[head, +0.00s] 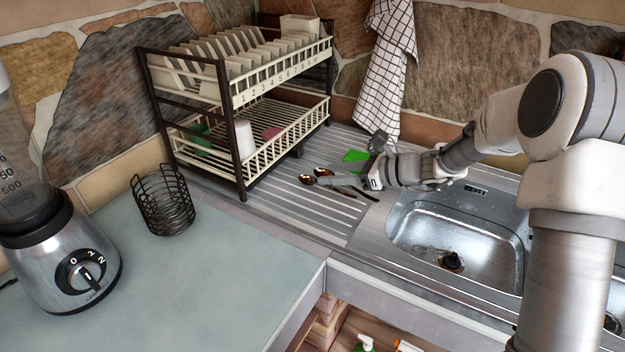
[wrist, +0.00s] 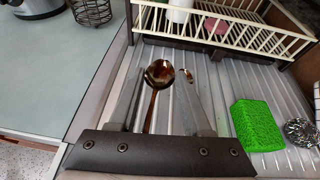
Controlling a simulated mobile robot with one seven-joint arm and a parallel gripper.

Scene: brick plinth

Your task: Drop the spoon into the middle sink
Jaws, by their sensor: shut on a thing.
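A spoon (wrist: 160,73) with a brown, shiny bowl shows between my fingers in the wrist view, its handle running down toward the palm. My gripper (wrist: 158,98) is shut on this spoon; the exact contact on the handle is hard to see. In the head view my gripper (head: 367,178) is low over the ribbed drainboard, left of the sinks. A second, smaller-looking spoon (wrist: 187,75) lies on the drainboard, partly hidden behind my right finger. A steel sink basin (head: 425,225) with a dark drain is right of my gripper. Another basin is mostly hidden behind my arm.
A dish rack (head: 240,125) with plates and cups stands behind the drainboard. A green sponge (wrist: 255,125) and a steel scrubber (wrist: 300,131) lie right of my fingers. A wire basket (head: 164,200) and a blender (head: 62,255) stand on the left counter. A checked towel (head: 388,75) hangs behind.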

